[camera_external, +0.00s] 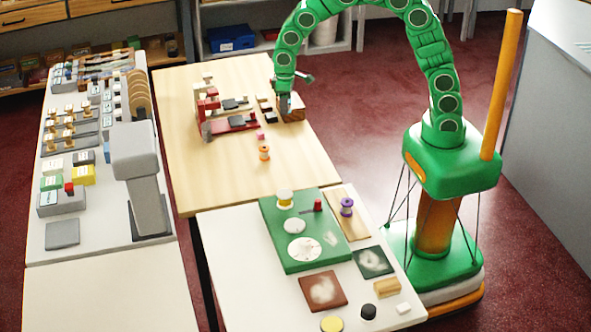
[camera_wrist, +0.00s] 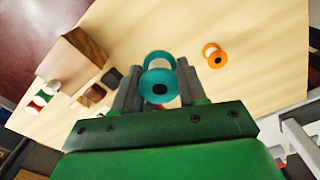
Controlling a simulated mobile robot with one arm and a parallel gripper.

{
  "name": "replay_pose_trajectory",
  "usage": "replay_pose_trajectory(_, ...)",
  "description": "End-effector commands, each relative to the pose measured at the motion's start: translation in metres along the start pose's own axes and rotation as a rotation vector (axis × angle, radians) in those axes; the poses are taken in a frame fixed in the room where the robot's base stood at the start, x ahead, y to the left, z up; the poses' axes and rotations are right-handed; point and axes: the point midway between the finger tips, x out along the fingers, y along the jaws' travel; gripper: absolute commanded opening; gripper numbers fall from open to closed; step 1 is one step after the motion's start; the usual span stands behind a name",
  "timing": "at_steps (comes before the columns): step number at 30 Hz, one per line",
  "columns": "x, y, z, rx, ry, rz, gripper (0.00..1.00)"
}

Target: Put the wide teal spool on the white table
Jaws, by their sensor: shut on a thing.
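The wide teal spool (camera_wrist: 158,84) sits between the two fingers of my gripper (camera_wrist: 157,92) in the wrist view, with its round end facing the camera. My gripper is shut on it. In the external view my gripper (camera_external: 285,104) is at the right side of the wooden table (camera_external: 205,172), beside a brown wooden block (camera_external: 294,115). I cannot make out the spool there, nor tell whether it touches the tabletop. The white table (camera_external: 238,285) stands nearer the camera, with a green board (camera_external: 272,240) on it.
A small orange spool (camera_external: 264,153) stands on the wooden table. A red device (camera_external: 212,118) is left of my gripper. The white table also holds a purple spool (camera_external: 347,206), a yellow-topped spool (camera_external: 285,199), a dark jar (camera_external: 368,312) and swatches. Its front left area is bare.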

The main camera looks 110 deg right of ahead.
Motion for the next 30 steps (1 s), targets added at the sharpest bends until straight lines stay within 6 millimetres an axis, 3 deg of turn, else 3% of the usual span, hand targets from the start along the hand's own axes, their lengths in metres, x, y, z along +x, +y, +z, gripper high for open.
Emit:
replay_pose_trajectory(5, 0.005, 0.003, -0.009, 0.007, -0.003, 0.000, 0.08)
replay_pose_trajectory(30, 0.051, -0.006, -0.099, 0.006, 0.000, 0.000, 0.08)
